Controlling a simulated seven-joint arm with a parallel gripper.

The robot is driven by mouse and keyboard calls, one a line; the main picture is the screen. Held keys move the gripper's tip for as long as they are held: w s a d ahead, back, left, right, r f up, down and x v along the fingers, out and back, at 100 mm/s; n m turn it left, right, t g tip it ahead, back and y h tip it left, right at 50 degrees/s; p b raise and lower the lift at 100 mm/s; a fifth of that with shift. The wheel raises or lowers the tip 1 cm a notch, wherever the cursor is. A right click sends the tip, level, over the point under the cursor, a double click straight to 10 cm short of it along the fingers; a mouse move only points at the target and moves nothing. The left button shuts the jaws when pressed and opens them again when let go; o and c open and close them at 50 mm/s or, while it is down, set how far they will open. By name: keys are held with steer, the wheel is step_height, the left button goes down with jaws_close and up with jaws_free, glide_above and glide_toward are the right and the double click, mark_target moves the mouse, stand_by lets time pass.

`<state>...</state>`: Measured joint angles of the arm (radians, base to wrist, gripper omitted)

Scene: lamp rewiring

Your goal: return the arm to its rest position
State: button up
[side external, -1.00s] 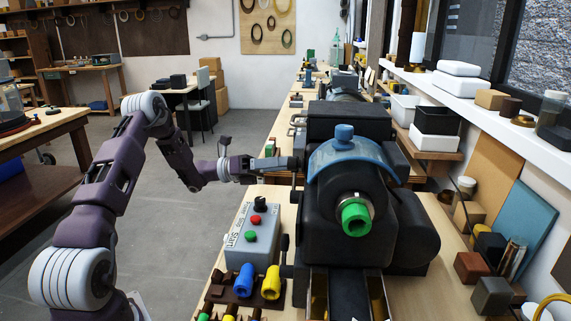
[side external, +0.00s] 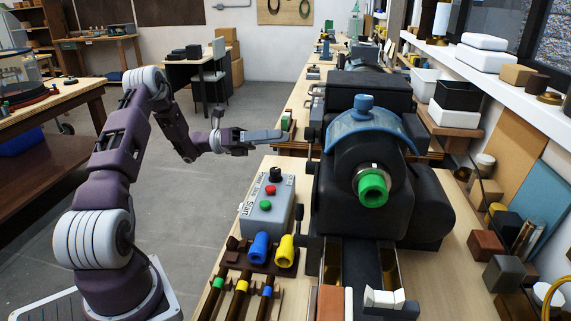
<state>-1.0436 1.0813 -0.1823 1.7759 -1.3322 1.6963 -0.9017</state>
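My purple and grey arm stands at the left in the side external view, bent at its elbow. My gripper (side external: 280,136) is held level above the floor gap and the bench edge, left of the black machine (side external: 365,210). Its grey fingers point right, and a narrow gap shows between their tips and the machine. The fingers are seen edge-on, so their opening cannot be judged. No held object shows.
A grey control box (side external: 268,222) with red and green buttons sits on the bench, with blue (side external: 258,250) and yellow (side external: 285,252) parts before it. The machine has a blue cover and a green-ended spindle (side external: 372,188). Open floor (side external: 190,240) lies around my arm.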

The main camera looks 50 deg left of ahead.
steer(key=s+d+r+m+g+y, duration=0.1)
steer(key=s+d+r+m+g, duration=0.4)
steer(key=d+m, duration=0.45)
steer(key=s+d+r+m+g, duration=0.35)
steer(key=d+r+m, duration=0.25)
steer(key=d+m, duration=0.3)
steer(key=s+d+f+m+g+y, duration=0.35)
steer(key=s+d+m+y, duration=0.3)
steer(key=s, duration=0.25)
steer(key=s+a+f+m+t+y, duration=0.1)
steer(key=s+a+m+t+y, duration=0.2)
steer(key=s+m+y, duration=0.4)
steer(key=s+t+y, duration=0.1)
steer(key=s, duration=0.2)
steer(key=shift+t, duration=0.4)
steer(key=shift+s, duration=0.1)
